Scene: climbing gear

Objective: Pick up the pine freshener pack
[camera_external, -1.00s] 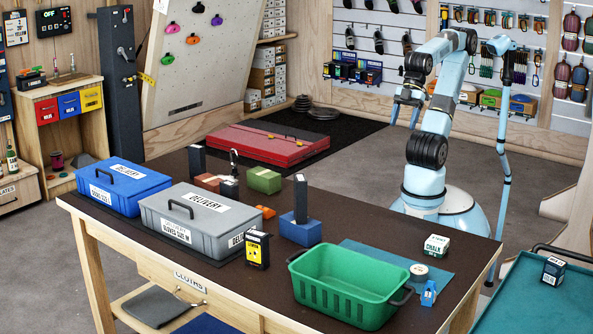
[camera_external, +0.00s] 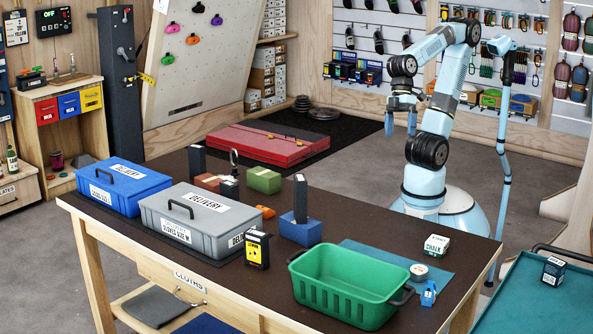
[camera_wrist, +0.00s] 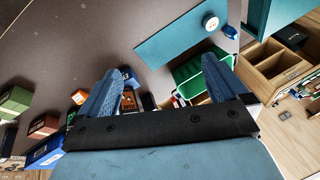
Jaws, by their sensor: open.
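I cannot tell for sure which item is the pine freshener pack. A small upright black pack with a yellow label (camera_external: 257,249) stands on the table in front of the grey bin. A small blue pack with a pale label (camera_external: 428,293) stands at the green basket's right; a blue item also shows near the mat in the wrist view (camera_wrist: 230,32). My gripper (camera_external: 400,120) is open and empty, fingers pointing down, high beyond the table's far edge. Its two blue fingers are spread apart in the wrist view (camera_wrist: 163,70).
A green basket (camera_external: 327,299), a blue mat (camera_external: 385,259), a chalk box (camera_external: 436,246), a grey bin (camera_external: 198,245) and a blue bin (camera_external: 125,206) crowd the table. Upright dark blocks stand near its middle. A teal cart (camera_external: 520,310) is at the right.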

